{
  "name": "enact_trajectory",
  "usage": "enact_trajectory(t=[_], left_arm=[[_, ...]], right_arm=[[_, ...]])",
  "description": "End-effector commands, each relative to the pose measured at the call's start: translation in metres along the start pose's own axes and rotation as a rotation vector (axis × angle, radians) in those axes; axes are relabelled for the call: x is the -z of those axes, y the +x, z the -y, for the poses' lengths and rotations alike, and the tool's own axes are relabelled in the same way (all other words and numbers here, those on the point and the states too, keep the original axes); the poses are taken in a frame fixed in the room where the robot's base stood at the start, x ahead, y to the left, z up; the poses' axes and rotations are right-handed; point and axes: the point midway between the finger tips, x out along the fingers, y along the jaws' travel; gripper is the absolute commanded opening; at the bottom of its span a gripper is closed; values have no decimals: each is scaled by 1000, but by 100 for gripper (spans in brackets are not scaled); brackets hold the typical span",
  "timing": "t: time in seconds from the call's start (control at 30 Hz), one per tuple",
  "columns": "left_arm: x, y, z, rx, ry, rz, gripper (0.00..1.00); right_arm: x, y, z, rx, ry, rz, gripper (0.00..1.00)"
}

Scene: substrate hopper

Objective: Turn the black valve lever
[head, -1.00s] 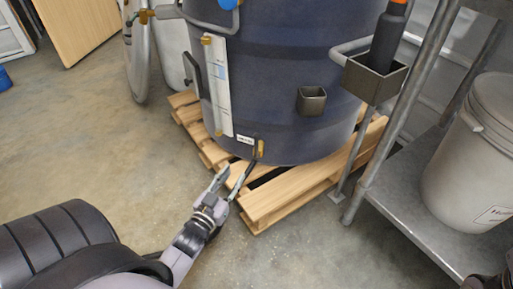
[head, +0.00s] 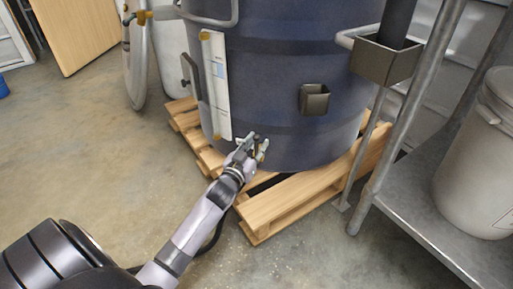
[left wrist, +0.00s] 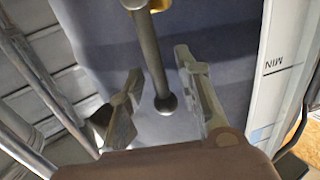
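The black valve lever (left wrist: 151,60) shows in the left wrist view as a dark rod with a ball end, hanging from a brass valve body (left wrist: 150,5) at the top edge. My left gripper (left wrist: 158,75) is open, with one finger on each side of the lever; I see gaps between the fingers and the rod. In the head view the left gripper (head: 250,146) is at the low front of the dark blue hopper (head: 280,100), beside the brass valve (head: 263,148), and largely hides the lever. My right gripper is not in view.
The hopper stands on a wooden pallet (head: 275,205). A white level strip (head: 216,85) and a small dark box (head: 314,99) are on its wall. A metal shelf (head: 440,205) with a white bucket (head: 480,165) stands at right. The floor at left is clear.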

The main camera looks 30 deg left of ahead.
Motion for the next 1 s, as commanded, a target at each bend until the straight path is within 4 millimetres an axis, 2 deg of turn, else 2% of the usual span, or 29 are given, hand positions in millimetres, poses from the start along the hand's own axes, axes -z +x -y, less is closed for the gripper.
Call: enact_trajectory(t=[0.3,0.77,1.0], left_arm=[[0,2,0,0,0,2,30],[0,2,0,0,0,1,0],[0,2,0,0,0,1,0]], right_arm=[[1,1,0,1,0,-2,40],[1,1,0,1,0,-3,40],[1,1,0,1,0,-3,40]])
